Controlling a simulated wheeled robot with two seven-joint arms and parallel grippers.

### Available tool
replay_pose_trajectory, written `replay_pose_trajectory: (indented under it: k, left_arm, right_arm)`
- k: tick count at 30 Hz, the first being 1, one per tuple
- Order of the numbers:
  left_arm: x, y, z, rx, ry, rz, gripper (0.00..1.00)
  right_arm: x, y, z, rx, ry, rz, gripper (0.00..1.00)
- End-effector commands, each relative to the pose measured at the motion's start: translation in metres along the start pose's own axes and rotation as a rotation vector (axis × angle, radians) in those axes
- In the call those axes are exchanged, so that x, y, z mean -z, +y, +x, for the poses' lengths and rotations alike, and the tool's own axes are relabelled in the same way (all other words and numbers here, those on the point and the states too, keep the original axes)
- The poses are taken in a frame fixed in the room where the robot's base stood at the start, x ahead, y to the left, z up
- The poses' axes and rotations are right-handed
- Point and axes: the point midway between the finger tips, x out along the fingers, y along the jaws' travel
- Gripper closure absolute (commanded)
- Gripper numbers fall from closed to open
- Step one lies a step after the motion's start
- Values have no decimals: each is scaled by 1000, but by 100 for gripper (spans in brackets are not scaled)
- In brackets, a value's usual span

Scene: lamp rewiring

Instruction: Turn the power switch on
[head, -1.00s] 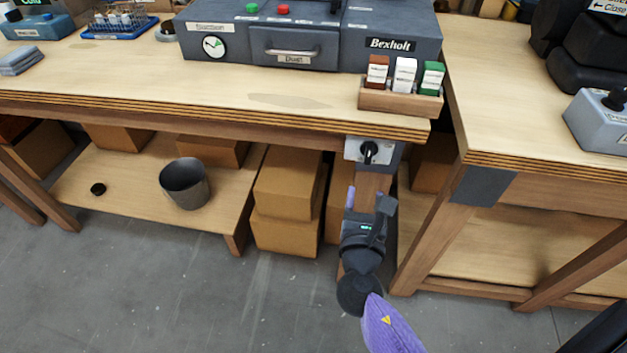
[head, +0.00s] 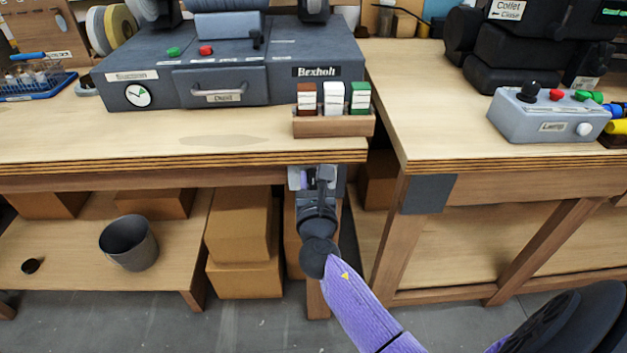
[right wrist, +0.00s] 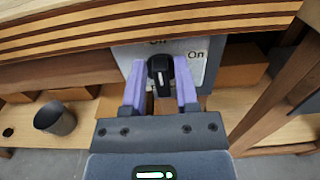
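The power switch is a black rotary knob (right wrist: 160,72) on a pale plate (right wrist: 205,55) under the bench's front edge, with an "On" label at the plate's right. In the head view, the plate (head: 294,178) shows only partly, and my gripper hides the knob. My right gripper (head: 317,179) is up at the switch. In the right wrist view, its two purple fingers (right wrist: 160,80) are open, one on each side of the knob, with a gap visible on both sides. How deep the knob sits between them I cannot tell. My left gripper is out of view.
The bench edge (head: 180,163) overhangs just above my right gripper. A wooden block holder (head: 335,126) stands on top near the corner. A bench leg (head: 385,240) is to the right; cardboard boxes (head: 240,235) and a grey bucket (head: 128,242) are below left.

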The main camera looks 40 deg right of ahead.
Motion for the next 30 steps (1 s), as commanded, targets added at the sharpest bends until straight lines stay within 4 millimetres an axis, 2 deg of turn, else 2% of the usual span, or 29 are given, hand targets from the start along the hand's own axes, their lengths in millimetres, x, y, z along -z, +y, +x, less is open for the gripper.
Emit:
replay_pose_trajectory:
  k: [1,3,5,19,30]
  left_arm:
    - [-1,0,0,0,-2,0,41]
    - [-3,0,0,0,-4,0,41]
    - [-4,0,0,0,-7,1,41]
    - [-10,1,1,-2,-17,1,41]
    - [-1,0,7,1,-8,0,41]
  right_arm:
    - [0,0,0,0,0,0,74]
    - [0,0,0,0,0,0,89]
    - [0,0,0,0,0,0,100]
    - [1,-1,0,0,1,46,100]
    - [3,-6,-1,-1,2,323,100]
